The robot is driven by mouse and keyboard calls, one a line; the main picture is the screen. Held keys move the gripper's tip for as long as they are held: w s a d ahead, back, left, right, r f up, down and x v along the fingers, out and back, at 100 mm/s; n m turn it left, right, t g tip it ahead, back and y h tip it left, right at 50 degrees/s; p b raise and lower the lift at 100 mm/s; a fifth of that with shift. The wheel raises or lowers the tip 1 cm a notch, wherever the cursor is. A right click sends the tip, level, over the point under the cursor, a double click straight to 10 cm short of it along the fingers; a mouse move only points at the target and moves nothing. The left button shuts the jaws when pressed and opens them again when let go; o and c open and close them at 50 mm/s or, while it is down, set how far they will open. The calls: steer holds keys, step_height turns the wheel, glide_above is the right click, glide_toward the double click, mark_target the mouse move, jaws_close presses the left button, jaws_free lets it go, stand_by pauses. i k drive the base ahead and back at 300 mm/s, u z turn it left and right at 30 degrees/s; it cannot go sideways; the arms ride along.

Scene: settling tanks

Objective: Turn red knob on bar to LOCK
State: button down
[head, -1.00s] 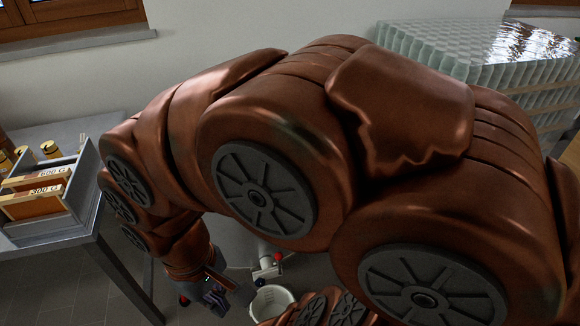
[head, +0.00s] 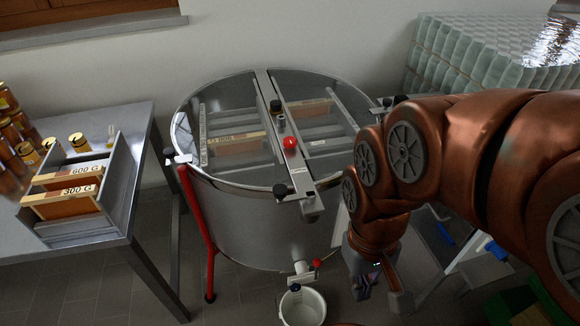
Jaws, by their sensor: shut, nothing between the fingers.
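The red knob (head: 290,142) sits on the metal bar (head: 268,95) that crosses the top of a round steel tank (head: 262,215). A small label plate is beside the knob on the bar, but its lettering is too small to read. My gripper (head: 362,288) hangs low at the right of the tank, pointing down, well below and to the right of the knob. It is shut and empty, apart from the knob and bar.
A table at left holds a grey box (head: 118,190) with wooden frames marked 600 G and 300 G, and several jars. A white bucket (head: 302,306) stands under the tank's red-handled valve (head: 316,264). Stacked jars (head: 490,60) fill the back right. Space above the tank is clear.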

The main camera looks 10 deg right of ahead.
mark_target(289, 143)
steer(key=z, duration=0.05)
steer(key=k, duration=0.5)
steer(key=u, duration=0.85)
steer(key=i, duration=0.9)
steer(key=z, duration=0.3)
